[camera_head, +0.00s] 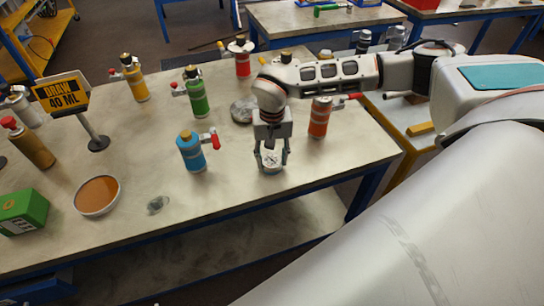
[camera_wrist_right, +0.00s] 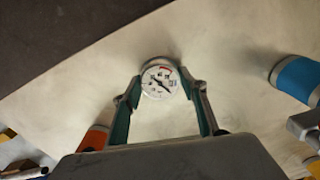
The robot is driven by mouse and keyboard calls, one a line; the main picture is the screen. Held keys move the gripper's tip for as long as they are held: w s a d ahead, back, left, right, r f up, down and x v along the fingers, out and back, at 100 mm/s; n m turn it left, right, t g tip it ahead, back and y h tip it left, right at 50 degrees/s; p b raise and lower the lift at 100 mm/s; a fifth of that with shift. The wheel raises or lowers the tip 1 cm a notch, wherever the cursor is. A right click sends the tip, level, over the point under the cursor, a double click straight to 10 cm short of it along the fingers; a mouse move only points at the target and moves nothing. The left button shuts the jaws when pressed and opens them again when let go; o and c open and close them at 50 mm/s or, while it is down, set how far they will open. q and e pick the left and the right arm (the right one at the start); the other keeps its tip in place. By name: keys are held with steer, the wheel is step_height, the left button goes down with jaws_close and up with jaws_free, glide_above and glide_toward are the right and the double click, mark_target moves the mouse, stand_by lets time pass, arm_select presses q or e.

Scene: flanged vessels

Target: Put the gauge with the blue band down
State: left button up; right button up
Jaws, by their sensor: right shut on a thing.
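My right gripper (camera_head: 271,153) points down over the front right part of the table, with its fingers on both sides of a small round gauge (camera_head: 271,163). The gauge has a white dial with black marks, a red patch and a dark needle; it shows between the fingertips in the right wrist view (camera_wrist_right: 160,80). A little blue shows on its side in the head view, but the band is mostly hidden. It is at or just above the tabletop; I cannot tell if it touches. My left gripper is not in view.
A blue vessel (camera_head: 190,152) stands left of the gauge and an orange one (camera_head: 320,117) behind it to the right. Green (camera_head: 197,95) and yellow (camera_head: 136,82) vessels stand farther back. The table (camera_head: 240,200) is bare in front of the gauge, up to its edge.

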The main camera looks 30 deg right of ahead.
mark_target(272, 160)
steer(key=o, duration=1.3)
steer(key=shift+c, duration=0.2)
step_height(272, 160, up, 13)
steer(key=shift+f, duration=0.1)
